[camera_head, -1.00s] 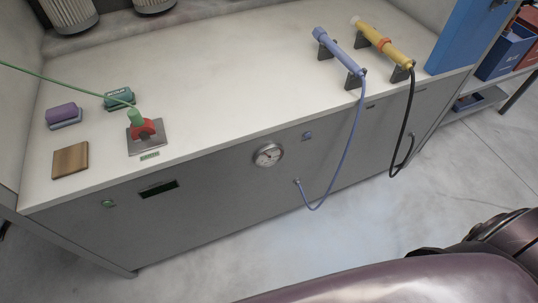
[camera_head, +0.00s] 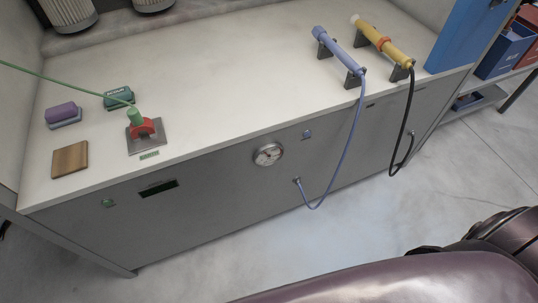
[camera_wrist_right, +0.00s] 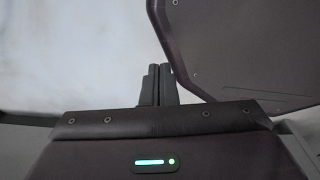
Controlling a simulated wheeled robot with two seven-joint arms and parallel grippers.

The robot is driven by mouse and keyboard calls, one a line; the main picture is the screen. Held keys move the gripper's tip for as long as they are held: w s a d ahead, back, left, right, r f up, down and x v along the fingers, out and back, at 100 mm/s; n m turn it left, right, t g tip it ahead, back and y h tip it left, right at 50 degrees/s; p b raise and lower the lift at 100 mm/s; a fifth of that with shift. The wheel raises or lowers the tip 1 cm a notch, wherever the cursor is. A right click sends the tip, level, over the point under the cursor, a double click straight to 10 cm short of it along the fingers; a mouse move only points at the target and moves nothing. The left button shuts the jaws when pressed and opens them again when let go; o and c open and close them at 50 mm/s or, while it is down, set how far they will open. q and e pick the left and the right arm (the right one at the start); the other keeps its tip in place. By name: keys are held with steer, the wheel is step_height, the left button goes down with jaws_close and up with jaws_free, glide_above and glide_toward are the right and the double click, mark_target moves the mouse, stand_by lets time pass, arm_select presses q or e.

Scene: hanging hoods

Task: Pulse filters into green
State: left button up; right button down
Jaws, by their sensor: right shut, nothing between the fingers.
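Two ribbed filters, one at the far left (camera_head: 68,14) and one beside it (camera_head: 153,4), stand at the top left of the head view, cut off by its edge. A round gauge (camera_head: 268,154), a dark display (camera_head: 159,189) and a green button (camera_head: 108,203) are on the front panel. My right gripper (camera_wrist_right: 159,70) is shut and empty in the right wrist view, beside my own dark body. My left gripper is not in view.
A blue wand (camera_head: 340,52) and a yellow wand (camera_head: 384,44) rest in black holders on the bench, their hoses hanging over the front. The bench middle is clear.

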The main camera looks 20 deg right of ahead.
stand_by(0.8)
steer(key=w+d+r+t+h, duration=0.25)
steer(key=w+r, duration=0.45)
steer(key=w, duration=0.6)
steer(key=w+d+r+t+h, duration=0.2)
steer(key=w+d+r+t, duration=0.3)
steer(key=w, duration=0.7)
steer(key=w+r+m+t+h, duration=0.1)
steer(key=w+r, duration=0.3)
steer(key=r, duration=0.4)
steer(key=w+d+r+m+t+h, duration=0.1)
steer(key=w+r+m+h, duration=0.1)
steer(key=w+r, duration=0.2)
steer(key=w+d+r+m+t+h, duration=0.1)
steer(key=w+r, duration=0.3)
steer(key=r, duration=0.7)
steer(key=shift+r+m+h, duration=0.3)
steer(key=shift+h, duration=0.05)
steer(key=shift+w, duration=0.15)
